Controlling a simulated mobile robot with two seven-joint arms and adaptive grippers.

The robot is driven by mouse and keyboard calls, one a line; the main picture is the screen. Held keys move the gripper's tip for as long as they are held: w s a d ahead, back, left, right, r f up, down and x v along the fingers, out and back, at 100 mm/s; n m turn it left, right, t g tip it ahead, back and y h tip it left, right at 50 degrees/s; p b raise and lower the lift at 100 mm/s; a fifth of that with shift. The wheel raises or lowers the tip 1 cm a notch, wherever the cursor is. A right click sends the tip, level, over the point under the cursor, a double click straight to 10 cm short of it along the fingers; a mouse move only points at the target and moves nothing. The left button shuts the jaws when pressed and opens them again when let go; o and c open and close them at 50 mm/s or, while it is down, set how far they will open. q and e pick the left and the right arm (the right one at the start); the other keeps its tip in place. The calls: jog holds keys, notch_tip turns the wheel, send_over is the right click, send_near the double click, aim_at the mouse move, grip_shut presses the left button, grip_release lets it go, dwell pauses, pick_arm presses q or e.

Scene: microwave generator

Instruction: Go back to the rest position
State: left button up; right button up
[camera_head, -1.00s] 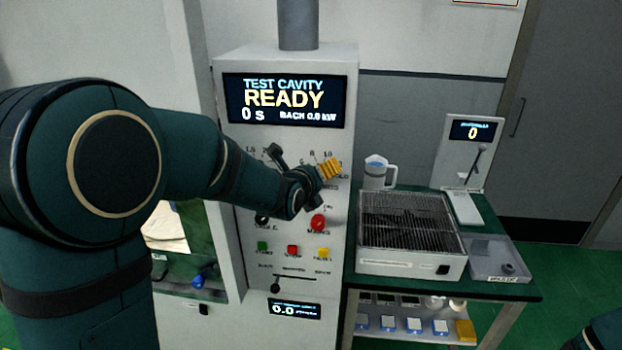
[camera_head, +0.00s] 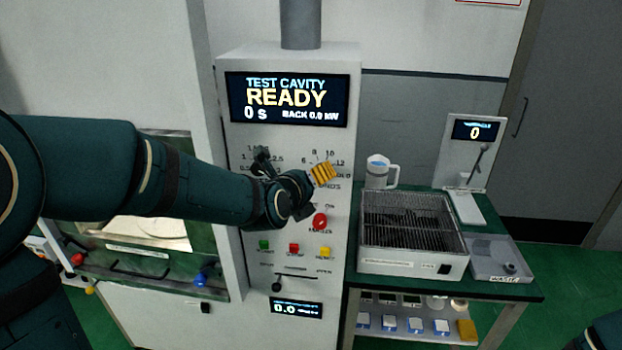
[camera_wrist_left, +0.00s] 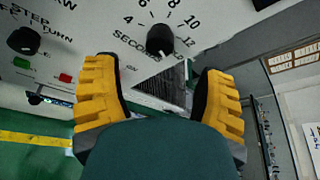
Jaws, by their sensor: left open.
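My left gripper (camera_head: 324,174) is in front of the control panel (camera_head: 340,225) of the test cavity machine. In the left wrist view its two yellow fingers (camera_wrist_left: 160,98) are spread apart with nothing between them. The seconds knob (camera_wrist_left: 160,38) shows beyond the fingers, clear of them. In the head view the gripper and wrist hide part of the dials. My left arm (camera_head: 150,170) reaches in from the left across the panel. The display (camera_head: 288,99) reads READY and 0 s. My right gripper is out of view.
A red round button (camera_head: 320,221) and green, red and yellow buttons (camera_head: 293,249) sit below the gripper. To the right, a table holds a wire-topped tray (camera_head: 411,222), a white jug (camera_head: 378,171) and a waste tray (camera_head: 498,258). A cavity opening (camera_head: 150,232) lies left of the panel.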

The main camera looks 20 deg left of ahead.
pick_arm(q)
jog(key=s+d+f+n+g+b, duration=0.3)
jog(key=f+n, duration=0.5)
jog(key=f, duration=0.7)
jog(key=s+d+f+n+g+b, duration=0.1)
jog(key=s+d+f+n+g, duration=0.25)
jog(key=f+n, duration=0.85)
jog(key=s+d+f+n+g+h+b, duration=0.1)
jog(key=s+d+f+n+g+h, duration=0.1)
jog(key=s+f+n, duration=0.3)
jog(key=s+d+f+n+g+h+b, duration=0.1)
jog(key=s+d+f+n+g, duration=0.3)
jog(key=s+f, duration=0.6)
notch_tip(320, 180, down, 5)
jog(key=shift+d+r+n+h, duration=0.2)
jog(key=shift+n+h, duration=0.3)
jog(key=shift+n, duration=0.3)
jog(key=shift+a, duration=0.15)
